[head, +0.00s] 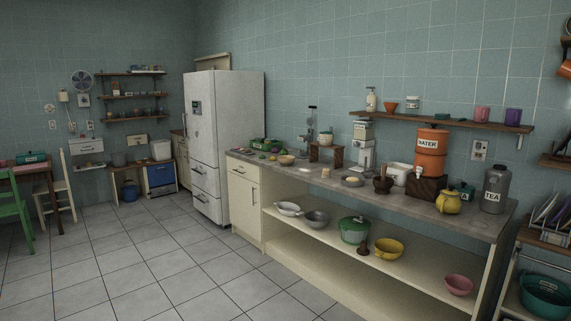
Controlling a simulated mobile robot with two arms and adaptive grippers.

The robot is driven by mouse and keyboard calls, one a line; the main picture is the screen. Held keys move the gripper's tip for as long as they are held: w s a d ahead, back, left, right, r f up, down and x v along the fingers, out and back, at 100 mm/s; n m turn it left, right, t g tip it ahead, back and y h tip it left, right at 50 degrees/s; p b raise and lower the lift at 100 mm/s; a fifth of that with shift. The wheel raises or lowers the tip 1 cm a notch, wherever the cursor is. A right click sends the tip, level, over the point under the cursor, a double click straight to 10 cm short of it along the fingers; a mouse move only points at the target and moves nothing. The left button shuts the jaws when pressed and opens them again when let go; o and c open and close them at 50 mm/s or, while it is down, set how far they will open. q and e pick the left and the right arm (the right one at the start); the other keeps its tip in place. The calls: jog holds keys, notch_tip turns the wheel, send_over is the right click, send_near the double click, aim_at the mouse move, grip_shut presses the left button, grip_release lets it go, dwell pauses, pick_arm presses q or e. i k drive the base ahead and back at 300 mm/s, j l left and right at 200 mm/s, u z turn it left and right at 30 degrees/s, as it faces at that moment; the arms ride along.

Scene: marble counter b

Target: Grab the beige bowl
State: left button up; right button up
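A small beige-tan bowl (287,160) sits on the marble counter (400,202), toward its far left end, next to a group of small green and other items. A shallow pale dish (352,181) lies further right on the counter, and a cream bowl-like vessel (326,137) stands on a small wooden stand (325,153). Neither of my grippers is in view. No gripper is near the beige bowl.
Under the counter, a shelf holds a white bowl (287,209), a grey bowl (317,218), a green lidded pot (354,231), a yellow bowl (389,248) and a pink bowl (459,284). A fridge (225,140) stands beyond. The tiled floor (190,270) is clear.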

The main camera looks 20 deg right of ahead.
aim_at(286, 161)
jog(key=i+u, duration=0.1)
jog(key=i, duration=3.05)
jog(key=i+z, duration=0.1)
jog(key=i, duration=0.5)
jog(key=i+j+z, duration=0.1)
jog(key=i, duration=0.55)
jog(key=i+j+z, duration=0.15)
jog(key=i, duration=0.45)
